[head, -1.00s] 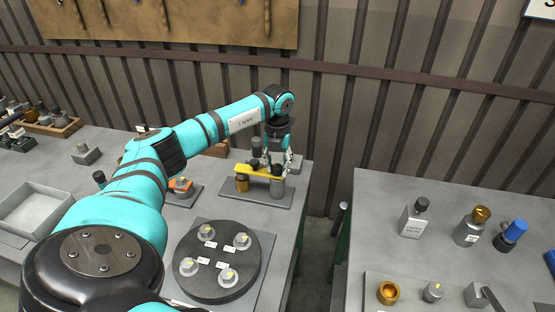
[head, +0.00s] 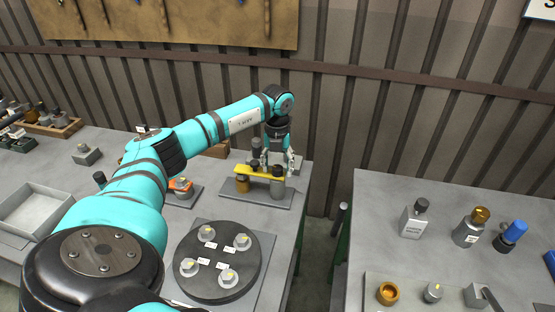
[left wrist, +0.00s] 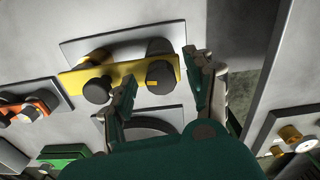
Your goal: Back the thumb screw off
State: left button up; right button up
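A yellow bar (head: 258,172) lies across a small fixture on a grey base plate (head: 256,194). In the left wrist view the yellow bar (left wrist: 122,76) carries a dark round knob (left wrist: 97,90) towards its left and a dark knob with a yellow mark (left wrist: 152,84) towards its right. I cannot tell for certain which is the thumb screw. My left gripper (head: 281,160) is above the right end of the bar. In the left wrist view its fingers (left wrist: 162,72) are spread, with the yellow-marked knob between them in the picture and no visible grip. My right gripper is out of view.
A round dark plate (head: 216,282) with several small knobbed pieces sits in front of the fixture. An orange-topped piece (head: 181,186) stands to its left. A gap separates this bench from the right table (head: 375,210), which holds bottles.

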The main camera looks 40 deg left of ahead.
aim_at(277, 167)
pick_arm(q)
notch_tip(277, 167, up, 12)
dwell(0.6)
dwell(0.5)
